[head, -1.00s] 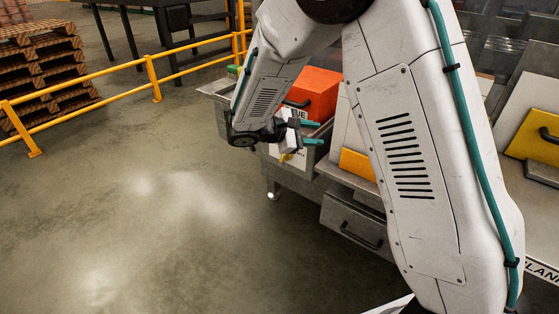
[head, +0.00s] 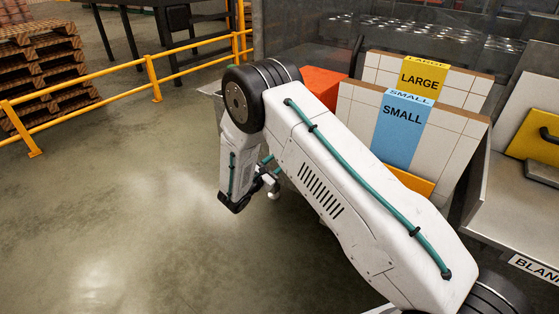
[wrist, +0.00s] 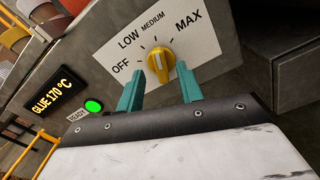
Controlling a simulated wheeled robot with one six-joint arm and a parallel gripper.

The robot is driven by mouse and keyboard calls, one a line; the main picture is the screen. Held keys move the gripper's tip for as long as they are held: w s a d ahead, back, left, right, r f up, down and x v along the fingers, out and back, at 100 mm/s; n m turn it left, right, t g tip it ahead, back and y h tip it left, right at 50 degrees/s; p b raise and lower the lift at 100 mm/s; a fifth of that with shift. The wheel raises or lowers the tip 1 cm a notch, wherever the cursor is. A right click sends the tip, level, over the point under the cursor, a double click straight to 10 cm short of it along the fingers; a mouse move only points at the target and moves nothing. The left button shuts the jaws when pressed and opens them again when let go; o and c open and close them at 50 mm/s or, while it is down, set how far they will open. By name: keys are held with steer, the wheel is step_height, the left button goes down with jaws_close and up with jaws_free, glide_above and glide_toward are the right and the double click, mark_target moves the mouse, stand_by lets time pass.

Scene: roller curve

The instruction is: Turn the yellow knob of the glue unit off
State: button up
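In the wrist view, the yellow knob (wrist: 160,62) sits on a white dial plate (wrist: 110,50) marked OFF, LOW, MEDIUM and MAX. Its grip stands nearly upright in the picture, seemingly toward MEDIUM; the exact setting is hard to tell. My gripper (wrist: 162,88) is open, its two teal fingers apart and empty. The knob shows between and just beyond the fingertips, with a gap on each side. The glue unit's display (wrist: 58,92) reads GLUE 170 °C. In the head view my gripper (head: 272,165) shows small, and my arm hides the knob.
A green READY lamp (wrist: 93,106) glows beside the display. In the head view, an orange box (head: 322,82) and tile stacks marked LARGE (head: 424,76) and SMALL (head: 402,125) stand behind my arm. A yellow railing (head: 150,75) is at left; the floor before it is clear.

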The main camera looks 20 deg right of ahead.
steer(key=x, duration=0.2)
steer(key=shift+w+d, duration=0.1)
steer(key=shift+d, duration=0.15)
jaws_close()
